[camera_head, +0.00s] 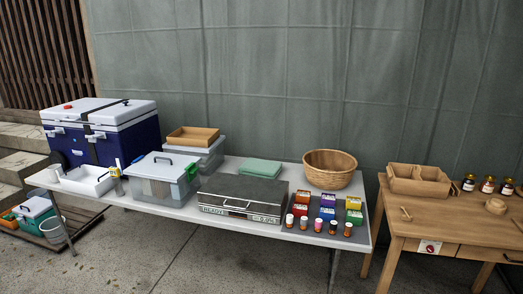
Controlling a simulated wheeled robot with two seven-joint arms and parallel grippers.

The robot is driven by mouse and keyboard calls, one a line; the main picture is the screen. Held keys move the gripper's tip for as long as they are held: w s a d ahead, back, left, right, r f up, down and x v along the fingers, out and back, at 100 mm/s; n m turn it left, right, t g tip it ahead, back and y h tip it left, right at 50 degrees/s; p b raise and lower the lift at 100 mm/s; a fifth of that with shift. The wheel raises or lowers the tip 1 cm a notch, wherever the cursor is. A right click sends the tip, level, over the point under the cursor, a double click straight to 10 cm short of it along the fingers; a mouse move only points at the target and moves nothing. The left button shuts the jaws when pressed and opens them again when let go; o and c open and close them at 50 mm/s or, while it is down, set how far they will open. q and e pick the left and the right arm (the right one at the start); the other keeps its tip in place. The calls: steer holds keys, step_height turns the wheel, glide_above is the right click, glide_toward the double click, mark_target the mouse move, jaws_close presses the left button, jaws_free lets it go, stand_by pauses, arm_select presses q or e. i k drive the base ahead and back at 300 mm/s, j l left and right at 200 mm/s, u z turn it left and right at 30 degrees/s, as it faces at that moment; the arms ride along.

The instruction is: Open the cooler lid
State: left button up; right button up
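The large cooler (110,147) stands at the left end of the white table in the head view. Its body is dark blue. Its white lid (88,109) is shut, with a small red piece on top and a dark strap running over it and down the front. Light latches show on the front below the lid. A black handle piece sits near the lid's back right. Neither of my grippers shows in the view.
On the white table (135,205), a white tray (87,181) and a lidded clear bin (162,178) stand in front of the cooler. Stacked boxes (193,139) are to its right. A wooden table (410,229) stands at the right.

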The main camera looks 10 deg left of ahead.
mark_target(99, 112)
steer(key=i+u, duration=0.5)
steer(key=i+l+u, duration=0.1)
steer(key=i+u, duration=0.4)
steer(key=i+j+u, duration=0.15)
steer(key=i+u, duration=0.7)
steer(key=u, duration=0.15)
steer(key=i+l+u, duration=0.1)
steer(key=i+u, duration=0.15)
steer(key=i, duration=0.75)
